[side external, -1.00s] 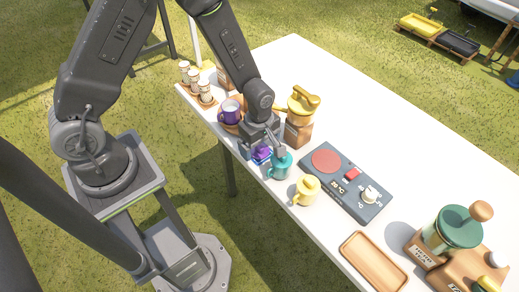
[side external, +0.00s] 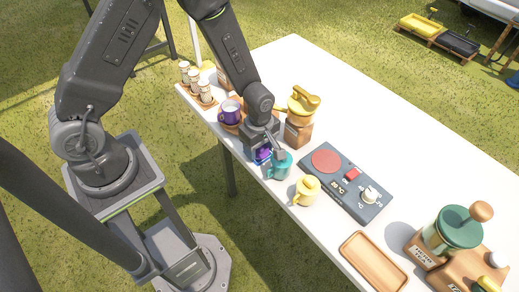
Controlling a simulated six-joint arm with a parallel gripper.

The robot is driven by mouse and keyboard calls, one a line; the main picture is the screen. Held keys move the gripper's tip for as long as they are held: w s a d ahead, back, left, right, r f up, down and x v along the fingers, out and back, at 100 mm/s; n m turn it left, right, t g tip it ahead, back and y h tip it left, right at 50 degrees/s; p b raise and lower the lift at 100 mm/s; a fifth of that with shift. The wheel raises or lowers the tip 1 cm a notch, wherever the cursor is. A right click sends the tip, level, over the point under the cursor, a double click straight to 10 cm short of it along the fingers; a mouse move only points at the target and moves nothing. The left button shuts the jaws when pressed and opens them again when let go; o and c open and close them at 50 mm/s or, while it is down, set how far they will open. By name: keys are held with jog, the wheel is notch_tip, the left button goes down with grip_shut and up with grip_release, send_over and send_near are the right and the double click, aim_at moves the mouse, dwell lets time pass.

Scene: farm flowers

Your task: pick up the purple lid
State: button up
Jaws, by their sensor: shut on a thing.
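The purple lid (side external: 263,154) is small and shows between the fingers of my gripper (side external: 264,157), near the table's front edge. My gripper points down and is shut on the lid. The fingers cover much of it, and I cannot tell whether it touches what lies under it. A teal mug (side external: 280,166) stands just to the right of my gripper, very close to it.
A purple mug (side external: 230,112) stands on a wooden saucer to the left. A yellow mug (side external: 307,190), a dark hot plate (side external: 362,197) and a wooden tray (side external: 373,261) are to the right. A yellow-topped grinder (side external: 300,118) stands behind my gripper. The table's back half is clear.

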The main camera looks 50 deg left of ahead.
jog(key=shift+r, duration=0.45)
jog(key=r, duration=0.3)
jog(key=shift+a+r, duration=0.35)
jog(key=shift+r, duration=0.05)
jog(key=a+r, duration=1)
jog(key=a, duration=0.3)
jog(key=shift+w+f, duration=0.15)
jog(key=shift+f, duration=2.9)
jog(key=shift+f, duration=0.15)
